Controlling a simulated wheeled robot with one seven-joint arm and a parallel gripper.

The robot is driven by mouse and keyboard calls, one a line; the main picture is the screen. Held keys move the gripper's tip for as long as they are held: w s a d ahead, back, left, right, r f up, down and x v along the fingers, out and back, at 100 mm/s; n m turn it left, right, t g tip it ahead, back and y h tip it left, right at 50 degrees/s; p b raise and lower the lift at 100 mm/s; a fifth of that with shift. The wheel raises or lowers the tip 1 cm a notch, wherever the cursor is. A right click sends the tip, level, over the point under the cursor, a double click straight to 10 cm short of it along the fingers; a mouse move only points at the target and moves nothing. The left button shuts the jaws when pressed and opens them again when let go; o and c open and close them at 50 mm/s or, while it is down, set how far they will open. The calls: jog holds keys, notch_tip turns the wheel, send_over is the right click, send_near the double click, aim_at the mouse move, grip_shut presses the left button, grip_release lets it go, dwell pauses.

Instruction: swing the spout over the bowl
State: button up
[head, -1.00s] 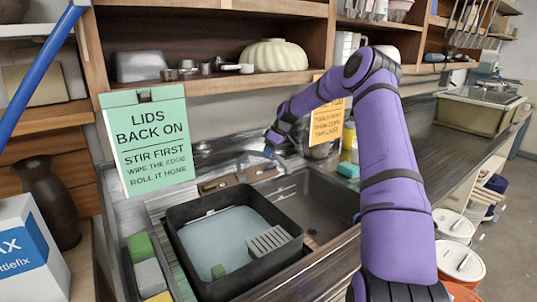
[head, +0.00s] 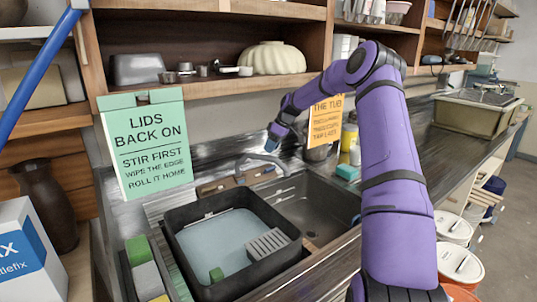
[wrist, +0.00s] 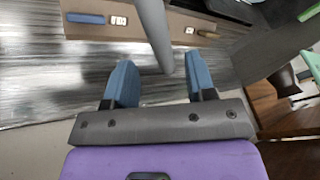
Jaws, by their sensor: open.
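The grey spout (head: 262,158) is a thin curved tube rising from the ledge behind the sink. Its free end points right and forward, near the back left part of the grey sink bowl (head: 322,207). I cannot tell exactly how far over the bowl it reaches. My gripper (head: 271,141) is just above and behind the spout in the head view. In the wrist view, the blue fingers of my gripper (wrist: 160,66) are apart, and the grey tube of the spout (wrist: 153,25) runs between their tips. I see no contact with either finger.
A black tub (head: 187,262) of pale liquid stands left of the bowl. A green sign (head: 146,143) and an orange sign (head: 325,122) stand behind. A teal sponge (head: 347,172) and bottles sit right of the bowl. A wooden shelf (head: 215,84) hangs above.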

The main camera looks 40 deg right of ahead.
jog(key=v, duration=0.3)
jog(key=shift+r, duration=0.1)
dwell(0.5)
